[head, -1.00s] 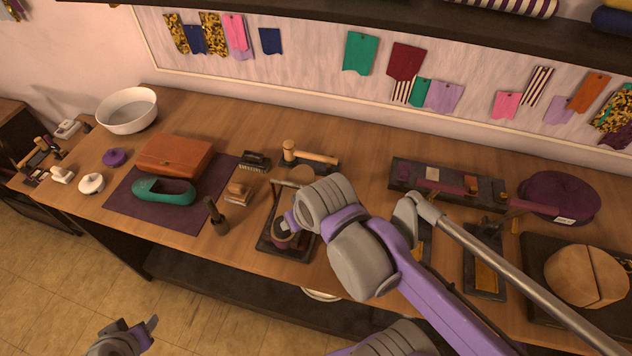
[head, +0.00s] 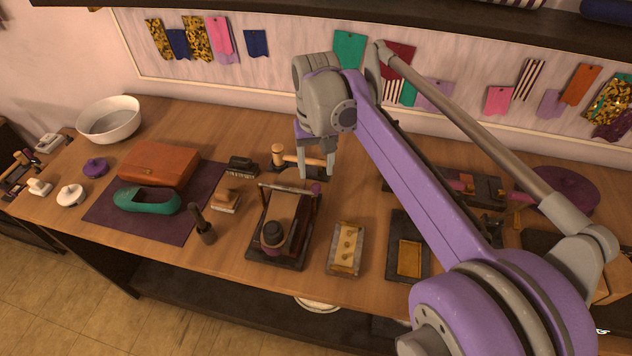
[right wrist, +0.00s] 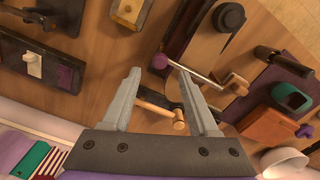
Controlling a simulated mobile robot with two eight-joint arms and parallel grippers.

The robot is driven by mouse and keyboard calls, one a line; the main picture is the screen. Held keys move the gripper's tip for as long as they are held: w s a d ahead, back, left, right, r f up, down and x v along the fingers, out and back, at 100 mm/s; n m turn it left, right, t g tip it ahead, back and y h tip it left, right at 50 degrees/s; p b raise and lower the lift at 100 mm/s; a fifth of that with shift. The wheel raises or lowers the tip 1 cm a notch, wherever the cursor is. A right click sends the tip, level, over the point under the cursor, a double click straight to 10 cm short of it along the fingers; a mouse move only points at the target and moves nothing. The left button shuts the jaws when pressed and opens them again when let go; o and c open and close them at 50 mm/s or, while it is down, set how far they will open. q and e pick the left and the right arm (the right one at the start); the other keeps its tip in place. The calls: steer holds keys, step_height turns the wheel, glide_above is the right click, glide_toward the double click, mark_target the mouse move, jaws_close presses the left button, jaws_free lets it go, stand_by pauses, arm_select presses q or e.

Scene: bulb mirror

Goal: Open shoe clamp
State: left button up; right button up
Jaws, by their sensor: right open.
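The shoe clamp (head: 283,240) stands on the workbench in the middle of the head view. It has a dark base, a brown sloping board, a dark round knob (head: 273,234) at its near end and a metal bar (head: 285,190) across its far end. The bar ends in a purple ball (head: 315,188). My right gripper (head: 317,172) is open and empty, above the bench behind the clamp, near the purple ball in the picture. In the right wrist view the purple ball (right wrist: 160,61) shows close to the open fingertips (right wrist: 157,74). My left gripper is out of view.
A wooden mallet (head: 300,160) lies behind the clamp. A brush (head: 242,165) and a dark upright tool (head: 203,226) stand left of it. A tray with small knobs (head: 346,246) lies right. A green shoe (head: 147,201) rests on a purple mat (head: 185,230).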

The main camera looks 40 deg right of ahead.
mark_target(316, 185)
step_height(316, 185, down, 5)
steer(key=shift+f, duration=0.2)
jaws_close()
stand_by(0.3)
stand_by(1.2)
